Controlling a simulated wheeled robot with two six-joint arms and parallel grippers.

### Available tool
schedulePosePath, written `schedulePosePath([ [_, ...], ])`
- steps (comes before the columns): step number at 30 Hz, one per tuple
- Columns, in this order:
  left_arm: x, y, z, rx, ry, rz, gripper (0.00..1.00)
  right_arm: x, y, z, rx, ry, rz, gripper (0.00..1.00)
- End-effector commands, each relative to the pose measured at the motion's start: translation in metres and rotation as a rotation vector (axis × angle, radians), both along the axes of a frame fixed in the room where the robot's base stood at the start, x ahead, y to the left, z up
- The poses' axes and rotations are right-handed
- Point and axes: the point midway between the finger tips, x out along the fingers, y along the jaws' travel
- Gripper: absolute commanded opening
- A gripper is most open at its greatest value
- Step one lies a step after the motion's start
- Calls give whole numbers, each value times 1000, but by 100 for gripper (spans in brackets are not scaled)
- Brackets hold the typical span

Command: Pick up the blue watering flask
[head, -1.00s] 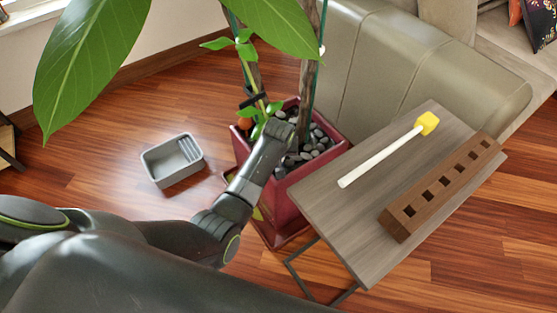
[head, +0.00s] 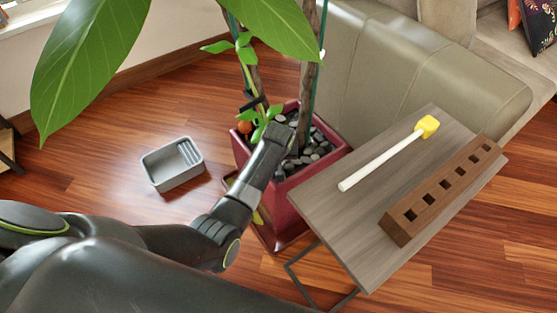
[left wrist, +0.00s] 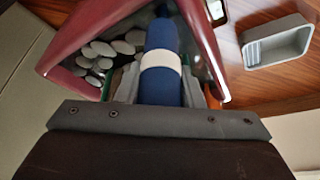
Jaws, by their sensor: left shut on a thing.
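The blue watering flask (left wrist: 160,100), blue with a white band around it, shows in the left wrist view between the fingers of my left gripper (left wrist: 159,84). The gripper is shut on it near the band. The flask's far end is over the inside of the red planter (left wrist: 212,50). In the head view my left gripper (head: 275,140) is at the near rim of the red planter (head: 285,215), and the flask is hidden there by the gripper and leaves. My right gripper is not in view.
Plant stems (head: 307,75) and big leaves (head: 85,60) rise from the planter's grey stones (head: 318,150). A side table (head: 345,215) at right bears a white stick with yellow head (head: 385,155) and a wooden block with holes (head: 440,190). A grey tub (head: 172,165) is on the floor.

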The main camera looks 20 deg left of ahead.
Motion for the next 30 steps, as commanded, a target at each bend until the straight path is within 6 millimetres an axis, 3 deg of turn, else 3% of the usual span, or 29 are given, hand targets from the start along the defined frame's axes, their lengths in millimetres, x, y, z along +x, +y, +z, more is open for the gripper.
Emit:
schedulePosePath([
  [9, 0, 0, 10, 0, -1, 0, 11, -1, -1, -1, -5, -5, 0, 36],
  [30, 1, 0, 84, 0, -2, 0, 11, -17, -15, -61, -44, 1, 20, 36],
])
